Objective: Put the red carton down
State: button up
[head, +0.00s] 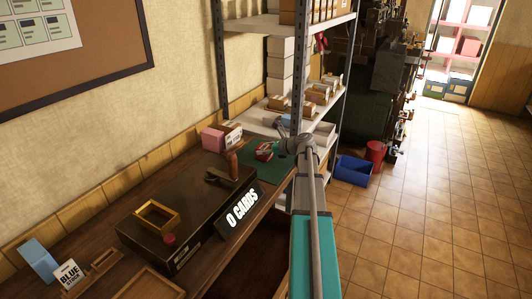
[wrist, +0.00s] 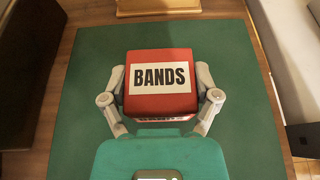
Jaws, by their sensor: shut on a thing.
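The red carton (wrist: 160,58) has a white label reading BANDS. In the wrist view my gripper (wrist: 160,85) has a finger on each side of it, shut on the carton. Below it lies the green mat (wrist: 75,110). In the head view the small red carton (head: 264,150) shows over the green mat (head: 262,172) at the far end of the bench, partly hidden by my gripper. I cannot tell whether its underside touches the mat.
A pink box (head: 213,139) with a white card is behind. Shelving (head: 298,75) rises beyond. A wooden block (wrist: 158,6) lies at the mat's far edge. Bare mat surrounds the carton.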

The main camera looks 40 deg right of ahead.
jog(key=shift+f, duration=0.1)
dwell(0.3)
jog(key=o, duration=1)
jog(key=shift+s+d+r+p, duration=0.15)
jog(key=shift+s+r+p, duration=0.2)
jog(key=shift+s, duration=0.1)
jog(key=p+v, duration=0.3)
jog(key=v, duration=0.6)
jog(key=shift+s+d+r+p, duration=0.2)
jog(key=shift+s+p, duration=0.1)
jog(key=shift+p, duration=0.05)
jog(key=shift+s+d+r, duration=0.15)
jog(key=shift+s+d, duration=0.05)
jog(key=shift+s, duration=0.3)
